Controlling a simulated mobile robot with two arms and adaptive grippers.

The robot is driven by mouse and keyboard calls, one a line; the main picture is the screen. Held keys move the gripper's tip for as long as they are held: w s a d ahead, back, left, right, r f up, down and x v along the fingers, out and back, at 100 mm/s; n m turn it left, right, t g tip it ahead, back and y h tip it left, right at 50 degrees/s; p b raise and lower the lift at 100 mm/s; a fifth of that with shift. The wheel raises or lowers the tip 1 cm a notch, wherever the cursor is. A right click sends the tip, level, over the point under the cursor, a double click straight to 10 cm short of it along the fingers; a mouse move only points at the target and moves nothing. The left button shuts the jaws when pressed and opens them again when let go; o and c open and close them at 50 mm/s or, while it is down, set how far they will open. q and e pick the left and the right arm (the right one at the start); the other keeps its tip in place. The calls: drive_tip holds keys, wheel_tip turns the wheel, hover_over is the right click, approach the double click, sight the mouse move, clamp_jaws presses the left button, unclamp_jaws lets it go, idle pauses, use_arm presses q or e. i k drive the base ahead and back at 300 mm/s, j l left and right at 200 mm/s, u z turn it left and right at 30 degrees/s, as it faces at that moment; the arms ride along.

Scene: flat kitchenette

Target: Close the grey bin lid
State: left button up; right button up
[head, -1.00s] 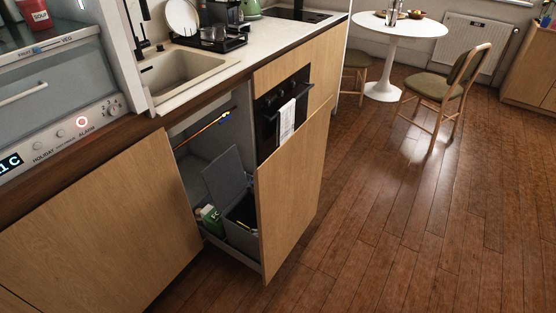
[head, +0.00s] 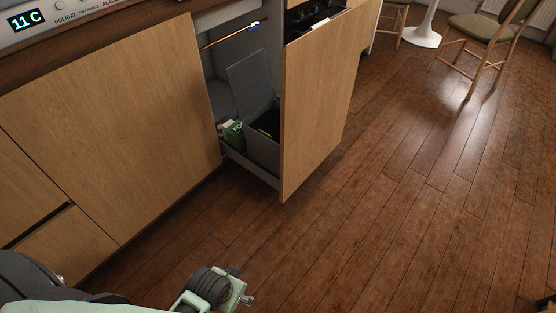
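The grey bin lid (head: 252,84) stands raised, tilted up at the back of the grey bin (head: 263,148). The bin sits in a pulled-out cabinet drawer behind a tall wooden front panel (head: 318,105). The bin's opening is dark and partly hidden by that panel. The end of my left arm (head: 236,289) shows at the bottom of the head view, low and in front of the drawer, well apart from the lid. Its fingers cannot be made out clearly.
A green and white box (head: 233,132) stands beside the bin in the drawer. Closed wooden cabinet fronts (head: 110,125) line the left. A chair (head: 480,40) and a white table base (head: 423,36) stand at the back right. The wooden floor (head: 400,220) between is clear.

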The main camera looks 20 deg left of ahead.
sight(248, 79)
drive_tip(key=i+j+u, duration=0.15)
drive_tip(key=i+j, duration=0.35)
drive_tip(key=i+j+u, duration=0.1)
drive_tip(key=i+j, duration=0.35)
drive_tip(key=i, duration=0.3)
